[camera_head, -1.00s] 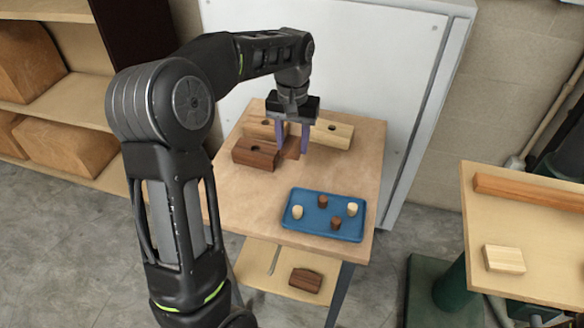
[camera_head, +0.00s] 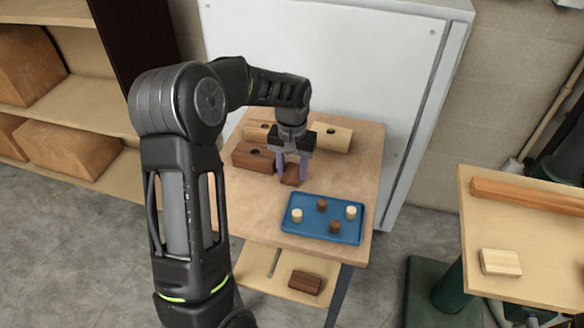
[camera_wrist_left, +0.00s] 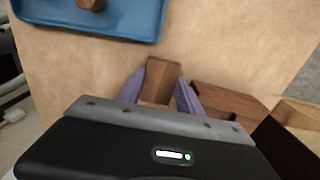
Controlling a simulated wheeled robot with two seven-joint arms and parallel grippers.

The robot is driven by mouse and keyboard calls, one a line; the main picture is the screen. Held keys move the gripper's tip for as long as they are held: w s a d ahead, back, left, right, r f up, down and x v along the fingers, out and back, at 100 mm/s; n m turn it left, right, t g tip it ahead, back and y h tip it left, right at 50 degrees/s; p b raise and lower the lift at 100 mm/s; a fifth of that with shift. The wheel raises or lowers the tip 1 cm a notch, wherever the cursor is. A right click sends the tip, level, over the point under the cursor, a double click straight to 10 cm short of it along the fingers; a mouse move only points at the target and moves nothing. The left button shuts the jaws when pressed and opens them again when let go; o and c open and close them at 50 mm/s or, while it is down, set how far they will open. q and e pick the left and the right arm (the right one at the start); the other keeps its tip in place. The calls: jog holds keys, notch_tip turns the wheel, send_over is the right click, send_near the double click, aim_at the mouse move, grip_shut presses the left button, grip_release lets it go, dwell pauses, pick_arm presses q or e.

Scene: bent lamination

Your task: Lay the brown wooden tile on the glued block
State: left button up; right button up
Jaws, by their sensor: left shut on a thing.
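My left gripper (camera_head: 292,177), with purple fingers, is shut on the brown wooden tile (camera_head: 291,172). The tile also shows in the left wrist view (camera_wrist_left: 162,76), between the two fingers. The gripper and tile are over the wooden table, between the blocks and the blue tray. A dark brown block with a hole (camera_head: 253,157) stands to the left of the tile. A light brown block (camera_head: 256,130) and a pale block with a hole (camera_head: 333,138) stand behind, partly hidden by the gripper. I cannot tell which block carries glue.
A blue tray (camera_head: 290,224) with several small dark and pale pegs lies on the front of the table (camera_head: 243,210). A dark wooden piece (camera_head: 305,282) lies on the lower shelf. A second table (camera_head: 540,260) at right holds a pale block and a long brown bar.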

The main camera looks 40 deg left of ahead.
aim_at(292, 174)
pick_arm(q)
jog(key=o, duration=1.1)
jog(key=shift+f, duration=0.1)
jog(key=shift+c, duration=0.2)
notch_tip(292, 174, up, 12)
jog(key=b, duration=0.1)
jog(key=shift+r, duration=0.2)
